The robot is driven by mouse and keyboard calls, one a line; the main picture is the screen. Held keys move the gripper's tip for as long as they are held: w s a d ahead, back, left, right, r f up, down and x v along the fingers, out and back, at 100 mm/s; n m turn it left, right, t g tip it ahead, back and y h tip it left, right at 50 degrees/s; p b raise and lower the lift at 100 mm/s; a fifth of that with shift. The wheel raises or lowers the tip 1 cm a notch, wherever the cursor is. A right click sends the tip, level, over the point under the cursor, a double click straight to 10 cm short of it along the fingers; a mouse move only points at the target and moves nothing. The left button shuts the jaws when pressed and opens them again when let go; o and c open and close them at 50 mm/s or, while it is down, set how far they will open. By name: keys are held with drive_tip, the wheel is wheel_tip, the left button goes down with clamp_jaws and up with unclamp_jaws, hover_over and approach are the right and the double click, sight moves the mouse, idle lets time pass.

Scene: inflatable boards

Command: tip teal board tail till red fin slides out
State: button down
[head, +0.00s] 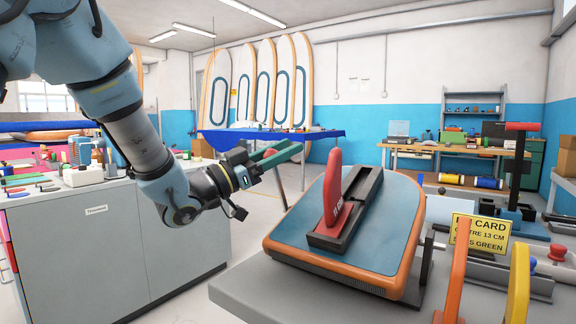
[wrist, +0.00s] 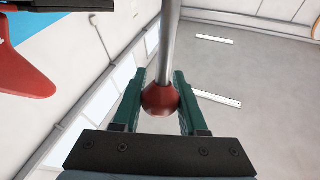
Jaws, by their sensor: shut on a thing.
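The teal board (head: 395,215), with an orange rim, lies on the grey bench at the right. A black fin box (head: 360,205) sits on its top. The red fin (head: 333,195) stands upright in the box; it also shows in the wrist view (wrist: 22,72). My gripper (head: 280,154) is in the air left of the board and fin, touching neither. In the wrist view its green fingers are shut on a red ball knob (wrist: 160,98) with a grey rod (wrist: 170,40). The knob is not clear in the head view.
A red-topped dark post (head: 515,170) rises behind. A grey cabinet (head: 125,245) stands at left. Open floor lies between cabinet and bench.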

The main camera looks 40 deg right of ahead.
drive_tip(key=shift+f, duration=0.1)
drive_tip(key=shift+c, duration=2.3)
unclamp_jaws()
drive_tip(key=shift+a, duration=0.1)
drive_tip(key=b+v, duration=0.1)
drive_tip(key=v, duration=0.9)
drive_tip(key=shift+a+f+b, duration=0.15)
drive_tip(key=shift+a+b, duration=0.15)
drive_tip(key=shift+a, duration=0.05)
drive_tip(key=shift+w, duration=0.15)
